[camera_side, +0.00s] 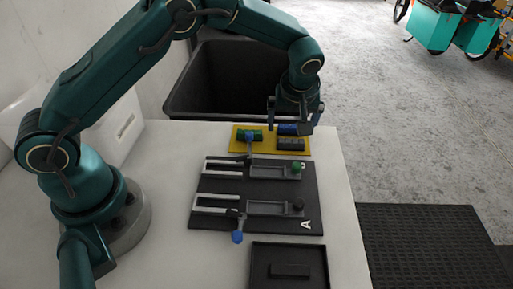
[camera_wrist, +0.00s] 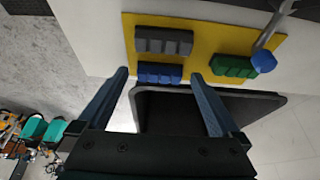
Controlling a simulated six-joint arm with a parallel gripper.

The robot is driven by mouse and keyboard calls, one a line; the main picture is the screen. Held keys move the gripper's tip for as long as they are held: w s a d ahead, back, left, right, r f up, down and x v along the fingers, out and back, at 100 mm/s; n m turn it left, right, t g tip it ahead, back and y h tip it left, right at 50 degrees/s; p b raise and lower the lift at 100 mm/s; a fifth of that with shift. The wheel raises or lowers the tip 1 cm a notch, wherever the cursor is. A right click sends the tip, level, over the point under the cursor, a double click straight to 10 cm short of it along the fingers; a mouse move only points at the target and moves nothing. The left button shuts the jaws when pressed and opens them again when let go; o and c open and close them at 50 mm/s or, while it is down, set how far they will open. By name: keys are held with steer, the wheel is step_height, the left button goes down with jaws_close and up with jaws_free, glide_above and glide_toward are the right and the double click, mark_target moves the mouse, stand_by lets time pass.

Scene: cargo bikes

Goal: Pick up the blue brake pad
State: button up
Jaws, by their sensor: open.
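The blue brake pad (camera_side: 287,129) lies at the back right of a yellow plate (camera_side: 240,147), behind a grey pad. In the wrist view the blue pad (camera_wrist: 160,72) shows between the tips of my gripper (camera_wrist: 160,76), with a gap on both sides. My gripper (camera_side: 292,125) is open and empty, pointing down over the pad. I cannot tell how far its fingertips are above the plate.
A grey pad (camera_side: 290,144) and a green pad (camera_side: 242,134) share the yellow plate (camera_wrist: 205,35). A blue-knobbed lever (camera_side: 250,137) crosses near the green one. A dark fixture (camera_side: 213,219) and a black tray (camera_side: 290,252) lie in front. A black bin (camera_side: 215,80) stands behind.

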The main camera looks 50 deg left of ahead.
steer(key=shift+w+a+f, duration=0.1)
steer(key=shift+f, duration=0.25)
steer(key=c, duration=1.3)
